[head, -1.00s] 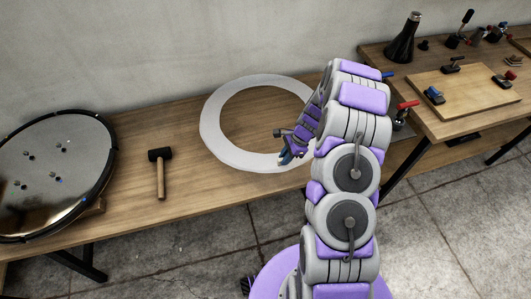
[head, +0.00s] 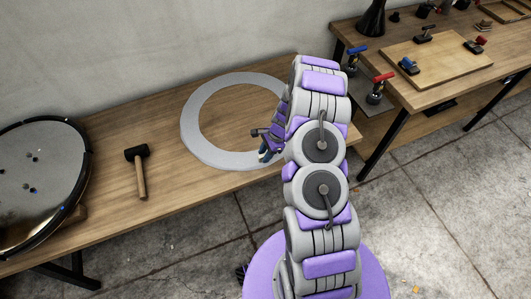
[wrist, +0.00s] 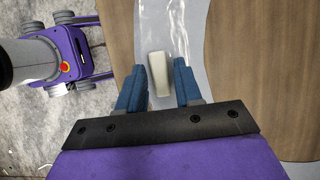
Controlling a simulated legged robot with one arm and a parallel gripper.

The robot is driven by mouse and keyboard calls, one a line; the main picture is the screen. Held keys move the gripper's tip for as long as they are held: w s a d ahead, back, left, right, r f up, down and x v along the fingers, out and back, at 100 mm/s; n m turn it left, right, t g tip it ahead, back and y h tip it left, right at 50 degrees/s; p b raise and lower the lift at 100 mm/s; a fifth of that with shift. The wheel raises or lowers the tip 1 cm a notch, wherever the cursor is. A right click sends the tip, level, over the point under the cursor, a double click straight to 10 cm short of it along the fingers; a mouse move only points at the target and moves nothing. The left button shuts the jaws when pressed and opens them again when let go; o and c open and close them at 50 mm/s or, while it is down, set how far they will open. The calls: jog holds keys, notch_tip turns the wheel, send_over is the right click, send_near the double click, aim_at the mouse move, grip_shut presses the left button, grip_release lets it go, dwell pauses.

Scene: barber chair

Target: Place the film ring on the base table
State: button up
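The film ring (head: 190,120) is a flat pale grey ring lying on a long wooden table (head: 120,220) by the wall. In the wrist view, a band of the ring (wrist: 193,35) passes below my gripper, with a small off-white block (wrist: 158,72) on it. My gripper (wrist: 158,85) is open, its two blue fingers on either side of the block with gaps visible. In the head view, my gripper (head: 263,150) is over the ring's near right edge. My arm hides the ring's right side. I cannot tell which surface is the base table.
A black mallet (head: 138,168) lies left of the ring. A round disc with a black rim (head: 30,180) is at the far left. A second wooden table (head: 430,110) on the right holds a board with clamps (head: 450,55). Bare floor lies in front.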

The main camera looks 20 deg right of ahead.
jog(key=shift+o, duration=0.6)
jog(key=shift+a, duration=0.35)
jog(key=shift+a+r, duration=0.1)
jog(key=shift+a, duration=0.4)
jog(key=p+v, duration=0.3)
jog(key=v, duration=0.9)
jog(key=s+a+r+n+g+h, duration=0.1)
jog(key=s+a+r+n, duration=0.45)
jog(key=r, duration=0.55)
jog(key=s+a+r+n, duration=0.45)
jog(key=a+r, duration=0.25)
jog(key=r, duration=0.3)
jog(key=s+r+n+h, duration=0.1)
jog(key=s+r+n, duration=0.3)
jog(key=s, duration=0.8)
jog(key=s+r+n+h, duration=0.2)
jog(key=s+r+n, duration=0.2)
jog(key=s, duration=0.8)
jog(key=shift+s+a+r+g+h, duration=0.3)
jog(key=shift+s+r+g, duration=0.1)
jog(key=shift+r, duration=0.3)
